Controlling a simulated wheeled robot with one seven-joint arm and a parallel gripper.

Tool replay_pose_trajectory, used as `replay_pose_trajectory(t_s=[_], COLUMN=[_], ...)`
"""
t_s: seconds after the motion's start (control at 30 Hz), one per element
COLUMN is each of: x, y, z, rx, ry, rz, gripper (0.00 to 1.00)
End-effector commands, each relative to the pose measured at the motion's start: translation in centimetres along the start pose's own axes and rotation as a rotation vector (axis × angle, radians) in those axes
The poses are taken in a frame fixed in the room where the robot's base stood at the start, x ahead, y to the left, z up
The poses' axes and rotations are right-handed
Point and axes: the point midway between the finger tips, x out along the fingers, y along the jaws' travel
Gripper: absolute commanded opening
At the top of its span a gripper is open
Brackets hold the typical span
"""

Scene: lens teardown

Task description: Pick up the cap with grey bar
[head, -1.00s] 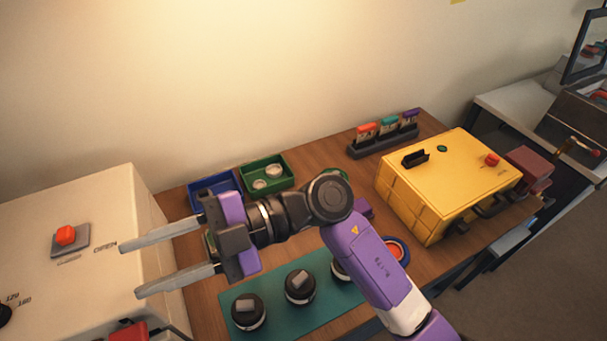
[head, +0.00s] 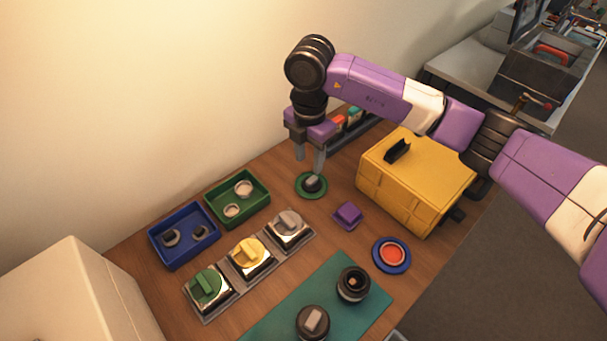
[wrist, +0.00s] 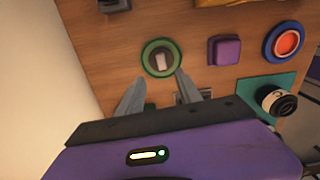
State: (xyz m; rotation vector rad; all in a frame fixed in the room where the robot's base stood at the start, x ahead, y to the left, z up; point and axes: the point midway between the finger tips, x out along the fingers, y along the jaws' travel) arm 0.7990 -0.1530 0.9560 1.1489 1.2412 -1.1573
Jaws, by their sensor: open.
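A small dark cap with a grey bar (head: 313,184) sits on a round green pad (head: 301,194) on the wooden table. In the wrist view the cap (wrist: 162,60) shows pale on top inside the green ring, just beyond the fingertips. My gripper (head: 310,168) points down, open and empty, just above and slightly behind the cap. In the wrist view my gripper's fingers (wrist: 159,78) are apart, one on each side below the cap; neither clearly touches it. Black lens bodies (head: 313,322), at least one with a grey bar, stand on the teal mat (head: 285,318).
A purple block (head: 347,215), a blue-ringed red disc (head: 391,254) and a yellow case (head: 415,180) stand to the right. A holder with green, yellow and grey knobs (head: 247,257) is left in front. Blue (head: 183,257) and green (head: 211,211) trays lie left. A card rack stands behind.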

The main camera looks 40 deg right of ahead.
Motion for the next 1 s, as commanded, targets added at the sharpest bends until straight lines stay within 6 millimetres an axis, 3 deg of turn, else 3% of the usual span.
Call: replay_pose_trajectory(t_s=[0.37,0.6,0.87,1.0], x=[3.3,6.7,7.3,7.3], y=[-0.3,-0.5,-0.5,-0.5], z=[0.1,0.4,0.4,0.4], rx=[0.000,-0.002,-0.003,-0.004], ry=[0.006,0.006,0.005,0.005], rz=[-0.001,-0.001,0.002,0.002], gripper=[0.42,0.42,0.42,0.16])
